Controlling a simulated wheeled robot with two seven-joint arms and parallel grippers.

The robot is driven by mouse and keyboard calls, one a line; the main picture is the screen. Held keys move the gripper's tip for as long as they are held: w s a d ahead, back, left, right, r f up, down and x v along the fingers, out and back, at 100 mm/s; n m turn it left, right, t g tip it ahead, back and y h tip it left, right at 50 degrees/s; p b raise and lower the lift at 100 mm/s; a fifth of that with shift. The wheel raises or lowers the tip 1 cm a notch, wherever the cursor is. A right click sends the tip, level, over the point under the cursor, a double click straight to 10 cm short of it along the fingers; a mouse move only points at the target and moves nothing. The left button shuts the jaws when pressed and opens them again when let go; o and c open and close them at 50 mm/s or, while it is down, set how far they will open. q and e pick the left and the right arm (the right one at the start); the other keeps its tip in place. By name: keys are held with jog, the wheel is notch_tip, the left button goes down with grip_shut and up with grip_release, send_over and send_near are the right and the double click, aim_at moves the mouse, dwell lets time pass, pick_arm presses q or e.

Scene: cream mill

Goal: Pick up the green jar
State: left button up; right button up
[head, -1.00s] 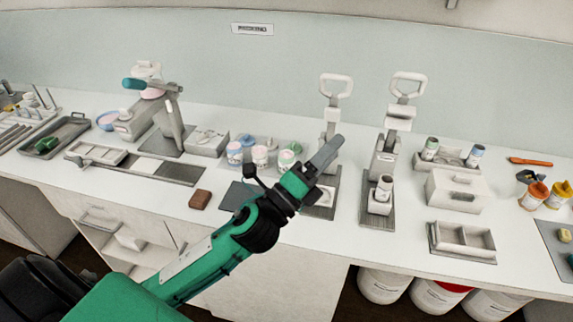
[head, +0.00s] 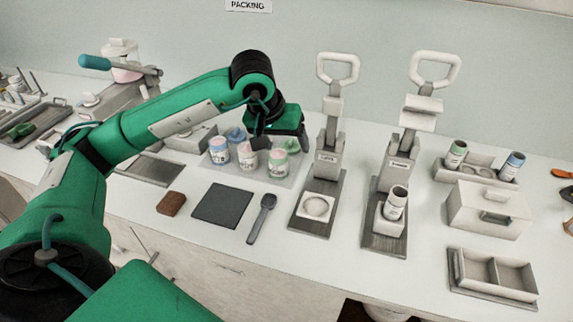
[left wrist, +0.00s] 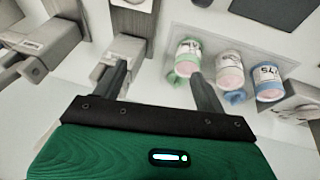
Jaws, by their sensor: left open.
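The green jar (head: 278,164) stands at the right end of a row of pastel jars on a pale tray (head: 290,182). In the left wrist view the green jar (left wrist: 187,52) lies beyond the fingers, nearer the right finger. My left gripper (head: 282,141) is above and behind the jar in the head view, its fingers pointing downward. In the left wrist view the left gripper (left wrist: 158,88) has its fingers wide apart with nothing between them. The jar appears apart from the fingers. My right gripper is out of view.
A pink jar (head: 247,156) and a blue jar (head: 219,150) stand close beside the green jar. Two lever presses (head: 327,160) (head: 397,165) stand to the right. A dark mat (head: 223,205), a grey scoop (head: 262,217) and a brown block (head: 171,203) lie in front.

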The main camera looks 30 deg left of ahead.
pick_arm(q)
jog(key=y, duration=0.2)
send_near(278, 158)
jog(key=f, duration=0.1)
jog(key=f+p, duration=0.1)
jog(key=f, duration=0.1)
jog(key=shift+w+d+f, duration=0.2)
jog(key=shift+d+f, duration=0.1)
jog(key=shift+f, duration=0.1)
jog(key=p+x, duration=0.1)
jog(key=x, duration=0.3)
jog(key=shift+d, duration=0.1)
jog(key=shift+s, duration=0.1)
jog(key=shift+c, duration=0.6)
jog(key=c, duration=1)
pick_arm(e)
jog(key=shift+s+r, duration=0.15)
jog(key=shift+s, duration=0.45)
